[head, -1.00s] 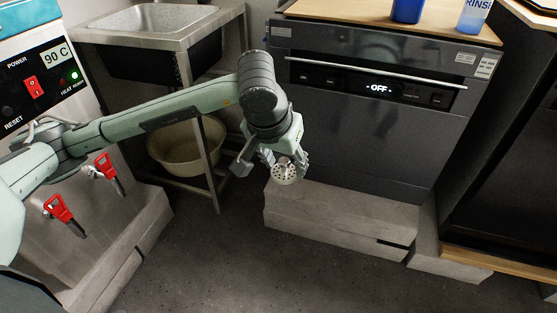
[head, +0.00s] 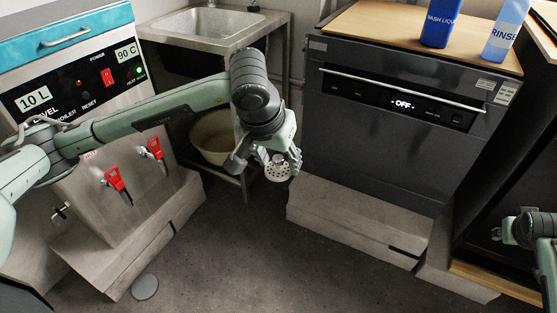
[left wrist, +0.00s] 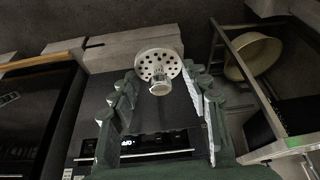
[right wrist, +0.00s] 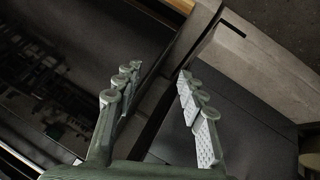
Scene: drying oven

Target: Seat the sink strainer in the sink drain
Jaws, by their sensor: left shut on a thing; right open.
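The sink strainer (head: 278,171) is a pale metal disc with holes and a small knob. My left gripper (head: 266,163) is shut on it and holds it in the air, in front of the dishwasher's left side. In the left wrist view the strainer (left wrist: 158,62) shows between the fingertips, its holed face tilted. The metal sink (head: 257,16) stands at the back left, behind and above my left gripper. Its drain cannot be made out in the basin. My right gripper (right wrist: 158,73) is open and empty in the right wrist view.
The dishwasher (head: 390,150) reads OFF and stands on a grey plinth. Blue bottles (head: 440,22) stand on its wooden top. A boiler with red taps (head: 117,180) is at the left. A beige tub (head: 211,138) sits under the sink. The floor (head: 270,265) in front is clear.

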